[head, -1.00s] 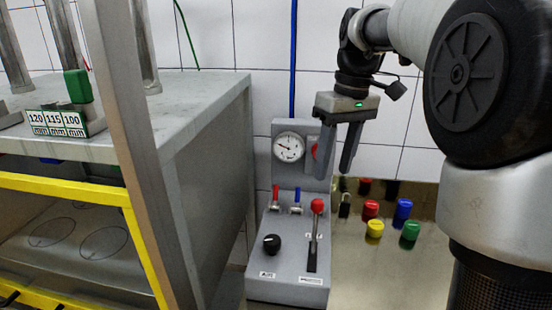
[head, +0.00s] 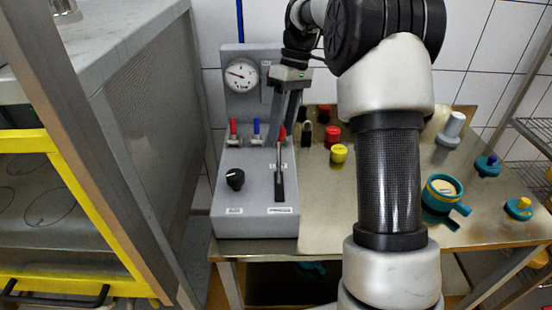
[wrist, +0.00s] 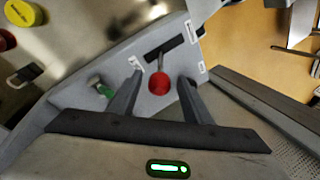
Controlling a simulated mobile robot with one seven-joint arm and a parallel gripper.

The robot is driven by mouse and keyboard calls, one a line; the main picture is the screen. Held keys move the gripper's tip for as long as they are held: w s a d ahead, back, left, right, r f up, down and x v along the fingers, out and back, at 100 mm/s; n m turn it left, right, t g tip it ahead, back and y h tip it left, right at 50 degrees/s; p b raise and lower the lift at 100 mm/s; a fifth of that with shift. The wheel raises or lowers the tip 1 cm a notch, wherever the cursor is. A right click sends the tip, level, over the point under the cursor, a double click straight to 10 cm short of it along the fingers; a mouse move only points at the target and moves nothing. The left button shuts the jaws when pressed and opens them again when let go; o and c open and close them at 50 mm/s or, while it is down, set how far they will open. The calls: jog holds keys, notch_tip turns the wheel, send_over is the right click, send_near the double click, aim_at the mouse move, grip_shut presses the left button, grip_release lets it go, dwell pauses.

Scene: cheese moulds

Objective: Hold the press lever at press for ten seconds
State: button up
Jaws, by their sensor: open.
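The grey control box (head: 257,205) stands at the left end of the metal table, with a dial gauge (head: 241,75) on its upright back. My gripper (head: 281,134) is open and points down over the lever. In the wrist view its fingertips (wrist: 160,77) lie one on each side of the knob. I cannot tell whether they touch it.
A red tap (head: 233,129), a blue tap (head: 256,129) and a black dial (head: 235,179) sit left of the lever. Red (head: 332,135) and yellow (head: 339,154) capped pieces stand right of the box.

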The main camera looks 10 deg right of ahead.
aim_at(279, 156)
jog(key=b+x, duration=0.1)
jog(key=x, duration=0.7)
jog(key=shift+c, duration=0.3)
grip_shut()
